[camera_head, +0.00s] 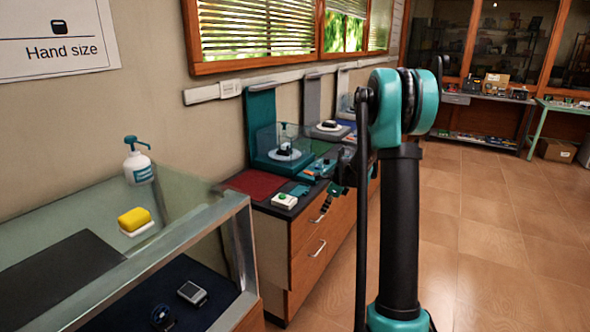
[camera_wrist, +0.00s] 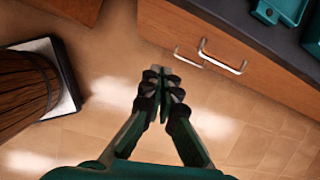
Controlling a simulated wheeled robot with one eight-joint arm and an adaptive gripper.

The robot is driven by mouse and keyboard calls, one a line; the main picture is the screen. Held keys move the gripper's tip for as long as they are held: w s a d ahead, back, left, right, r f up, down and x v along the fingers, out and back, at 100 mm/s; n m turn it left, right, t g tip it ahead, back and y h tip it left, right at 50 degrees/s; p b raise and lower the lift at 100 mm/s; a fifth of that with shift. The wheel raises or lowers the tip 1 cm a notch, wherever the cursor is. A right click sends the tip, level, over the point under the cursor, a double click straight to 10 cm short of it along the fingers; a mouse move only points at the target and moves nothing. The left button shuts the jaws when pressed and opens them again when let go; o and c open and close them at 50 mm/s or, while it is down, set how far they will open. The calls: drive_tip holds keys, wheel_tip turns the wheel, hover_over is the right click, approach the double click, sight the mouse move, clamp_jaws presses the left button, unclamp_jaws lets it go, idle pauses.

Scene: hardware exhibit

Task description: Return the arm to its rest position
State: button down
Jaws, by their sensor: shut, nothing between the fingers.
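My arm (camera_head: 400,230) stands upright in the head view, with a black link and a teal elbow joint at the top. My gripper (camera_head: 332,197) shows small and partly hidden behind the arm, in front of the wooden drawer cabinet (camera_head: 307,255). In the wrist view my gripper (camera_wrist: 161,75) points out over the tiled floor, its fingers together and empty. The drawer cabinet also shows in the wrist view (camera_wrist: 250,88), close beyond the fingertips and to the right.
A glass display case (camera_head: 235,205) stands at the left, with a pump bottle (camera_head: 138,160) and yellow sponge (camera_head: 133,219) on top. A dark ribbed object on a pale base (camera_wrist: 68,105) is at left in the wrist view. Open floor (camera_head: 505,230) lies right.

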drive_tip(key=s+d+n+t+h, duration=0.1)
drive_tip(key=s+n+h, duration=0.2)
drive_tip(key=s+n, duration=1.9)
drive_tip(key=s, duration=1.4)
drive_tip(key=shift+s+d+n+t, duration=0.25)
drive_tip(key=shift+d+n+t, duration=0.05)
drive_tip(key=shift+d, duration=0.05)
drive_tip(key=shift+a, duration=0.15)
